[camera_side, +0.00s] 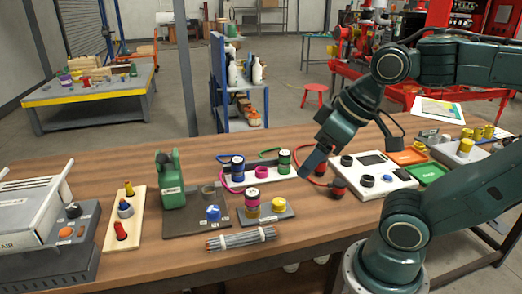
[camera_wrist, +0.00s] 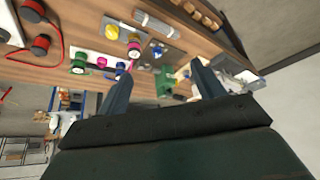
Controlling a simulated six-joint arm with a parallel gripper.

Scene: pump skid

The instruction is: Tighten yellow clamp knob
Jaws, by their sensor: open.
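A yellow round knob (camera_side: 278,204) sits on a small grey plate (camera_side: 265,216) near the front middle of the bench. It also shows in the wrist view (camera_wrist: 111,32), at the upper left beyond the fingers. Another yellow-topped knob (camera_side: 129,188) stands on a pale wooden board at the left; I cannot tell from a label which is the clamp knob. My gripper (camera_side: 309,170) is open and empty, tilted down above the bench, behind and right of the yellow knob. Its two fingers show apart in the wrist view (camera_wrist: 162,82). It touches no knob.
A stack of dark, pink and yellow pieces (camera_side: 252,200) stands close beside the yellow knob. A green pump (camera_side: 170,182) on a dark plate is to the left. Spools with red cable and a white panel (camera_side: 385,186) are nearby. A bundle of rods (camera_side: 240,239) lies in front.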

